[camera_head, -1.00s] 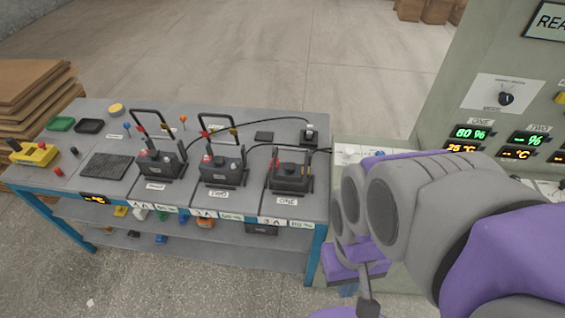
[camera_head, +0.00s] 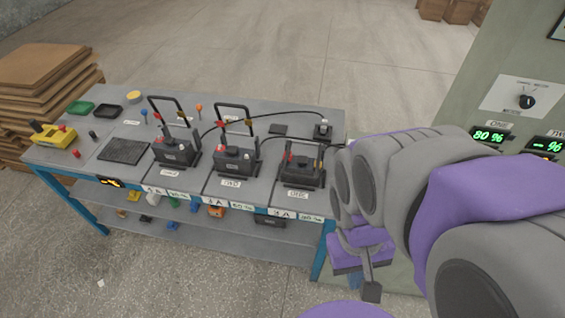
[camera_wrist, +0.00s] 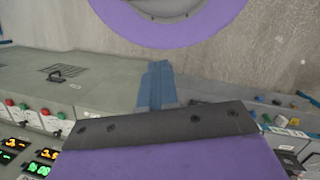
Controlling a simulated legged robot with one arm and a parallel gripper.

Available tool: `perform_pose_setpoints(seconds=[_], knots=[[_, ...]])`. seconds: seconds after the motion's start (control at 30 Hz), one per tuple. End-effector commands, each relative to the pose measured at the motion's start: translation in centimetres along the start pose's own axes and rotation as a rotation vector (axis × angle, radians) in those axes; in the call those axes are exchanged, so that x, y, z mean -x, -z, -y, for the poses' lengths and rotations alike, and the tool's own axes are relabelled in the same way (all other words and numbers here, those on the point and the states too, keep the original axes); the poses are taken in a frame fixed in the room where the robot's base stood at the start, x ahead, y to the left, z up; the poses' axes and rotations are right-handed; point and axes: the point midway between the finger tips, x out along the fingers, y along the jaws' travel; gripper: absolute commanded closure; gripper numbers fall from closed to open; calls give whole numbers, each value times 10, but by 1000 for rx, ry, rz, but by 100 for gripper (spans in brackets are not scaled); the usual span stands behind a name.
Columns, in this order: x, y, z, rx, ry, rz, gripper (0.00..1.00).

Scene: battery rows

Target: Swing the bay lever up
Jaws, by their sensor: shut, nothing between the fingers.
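Three black bay units stand in a row on the grey bench: the left one (camera_head: 175,151), the middle one (camera_head: 236,159) and the right one, labelled ONE (camera_head: 301,171). Tall black U-shaped levers stand up at the left unit (camera_head: 168,103) and middle unit (camera_head: 233,107). At the right unit the black bar (camera_head: 300,157) sits low, close to the unit. My gripper (camera_head: 370,291) is shut and empty, hanging in front of the bench's right end, apart from the units. In the wrist view its dark bolted edge (camera_wrist: 160,125) shows, with no lever near it.
A grey-green cabinet (camera_head: 520,65) with a dial and lit displays stands at the right, behind my arm. Cables run across the bench top. A yellow device (camera_head: 55,137) and a black mat (camera_head: 124,151) lie at the bench's left. Stacked boards (camera_head: 45,75) stand beyond it.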

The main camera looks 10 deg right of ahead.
Motion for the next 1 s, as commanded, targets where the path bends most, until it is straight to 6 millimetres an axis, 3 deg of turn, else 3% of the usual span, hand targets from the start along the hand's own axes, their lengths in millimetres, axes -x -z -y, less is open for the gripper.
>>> perform_pose_setpoints(seconds=[0.5, 1.0], knots=[[-14, 36, -69, 21, -398, 321, 100], [-6, 97, -110, 115, -847, 550, 100]])
